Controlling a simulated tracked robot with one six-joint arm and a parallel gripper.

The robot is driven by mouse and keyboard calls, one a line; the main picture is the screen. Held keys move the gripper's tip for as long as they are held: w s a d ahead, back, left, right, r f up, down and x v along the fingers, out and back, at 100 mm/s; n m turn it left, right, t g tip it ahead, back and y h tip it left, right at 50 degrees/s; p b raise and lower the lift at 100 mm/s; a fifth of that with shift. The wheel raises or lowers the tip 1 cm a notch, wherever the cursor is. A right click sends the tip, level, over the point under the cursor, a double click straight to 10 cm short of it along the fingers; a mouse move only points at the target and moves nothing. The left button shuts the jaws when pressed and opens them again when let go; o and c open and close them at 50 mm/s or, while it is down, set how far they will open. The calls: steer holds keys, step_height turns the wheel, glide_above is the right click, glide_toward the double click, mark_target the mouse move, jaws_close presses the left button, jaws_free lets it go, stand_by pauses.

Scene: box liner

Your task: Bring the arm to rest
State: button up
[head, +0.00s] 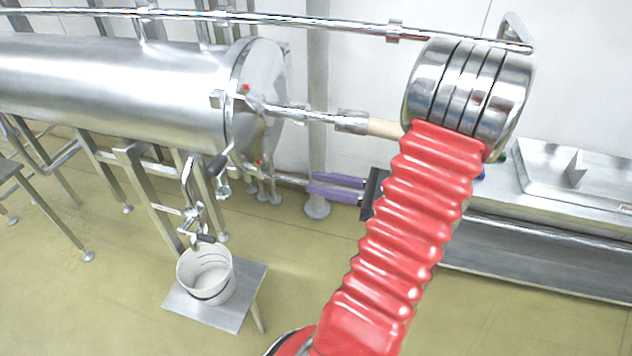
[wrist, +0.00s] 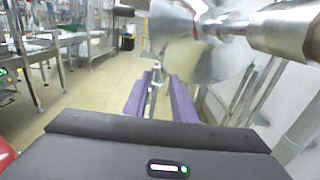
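My arm, in a red ribbed sleeve with a silver joint, crosses the right half of the head view. My gripper (head: 311,183) has two purple fingers that point left towards the end of a steel drum (head: 120,85). In the wrist view my gripper (wrist: 155,82) has its fingers apart, with a gap between them. A thin metal pipe (head: 287,177) from the drum's end lines up with the fingertips in the head view. A metal fitting (wrist: 157,70) shows just past the gap in the wrist view. I cannot tell whether the fingers touch either.
A horizontal rod (head: 312,117) runs from the drum's end behind my arm. A long steel rail (head: 270,18) passes above. A white bucket (head: 207,273) stands on a low metal stand (head: 238,312) below a tap. A steel counter (head: 550,235) is at the right. The floor in front is clear.

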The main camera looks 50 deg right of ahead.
stand_by(0.6)
steer(key=s+a+f+n+g, duration=0.2)
steer(key=a+f+n+g, duration=0.2)
steer(key=a+n+g, duration=0.3)
steer(key=s+a+f+n+g, duration=0.2)
steer(key=a+f+n+g, duration=0.2)
steer(key=a+n+g, duration=0.2)
steer(key=w+a+r+n+h, duration=0.3)
steer(key=a+r+n, duration=0.5)
steer(key=a+n, duration=0.1)
steer(key=w+a+r+n+t+h, duration=0.1)
steer(key=w+a+r+n+h, duration=0.2)
steer(key=a+r+n, duration=0.5)
steer(key=shift+w+a+r+n+t, duration=0.15)
steer(key=shift+w+a+n+t, duration=0.2)
steer(key=shift+a+n, duration=0.75)
steer(key=shift+a, duration=0.15)
